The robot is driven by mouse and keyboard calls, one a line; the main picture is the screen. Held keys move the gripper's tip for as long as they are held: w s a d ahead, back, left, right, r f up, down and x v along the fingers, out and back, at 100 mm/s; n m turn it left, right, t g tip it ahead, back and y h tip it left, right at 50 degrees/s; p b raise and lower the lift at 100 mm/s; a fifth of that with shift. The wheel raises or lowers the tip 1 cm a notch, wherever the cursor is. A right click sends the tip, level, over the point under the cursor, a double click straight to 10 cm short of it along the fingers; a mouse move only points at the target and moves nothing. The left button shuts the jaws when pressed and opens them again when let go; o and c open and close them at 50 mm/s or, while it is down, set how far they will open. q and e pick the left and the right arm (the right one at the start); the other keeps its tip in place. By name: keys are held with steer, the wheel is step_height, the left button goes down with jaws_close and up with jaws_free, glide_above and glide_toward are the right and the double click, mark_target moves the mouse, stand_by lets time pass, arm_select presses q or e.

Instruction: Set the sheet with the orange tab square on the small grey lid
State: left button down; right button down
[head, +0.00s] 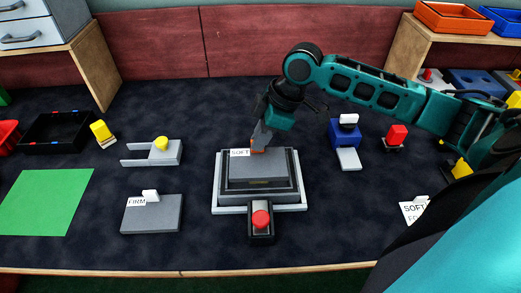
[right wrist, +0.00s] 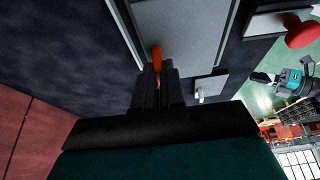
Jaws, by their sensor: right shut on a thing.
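My right gripper (head: 261,140) is shut on the orange tab (head: 259,150) at the far edge of a grey sheet (head: 264,168). A white SOFT label (head: 240,153) shows at the sheet's far left corner. The sheet lies over the stepped grey stack in the middle of the table and looks roughly lined up with it. Whether it touches the stack is unclear, and the small grey lid cannot be told apart beneath it. In the right wrist view the orange tab (right wrist: 156,58) is between the fingers, with the grey sheet (right wrist: 180,25) beyond. My left gripper is not in view.
A red button (head: 261,219) stands just before the stack. A grey FIRM sheet (head: 152,216) with a white tab lies left. A blue block (head: 343,134) stands right.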

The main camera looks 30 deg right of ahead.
steer(key=shift+f+b, duration=0.3)
steer(key=shift+f, duration=1.7)
steer(key=c, duration=1.2)
jaws_free()
steer(key=p+v, duration=0.2)
steer(key=v, duration=1)
steer(key=shift+r, duration=0.1)
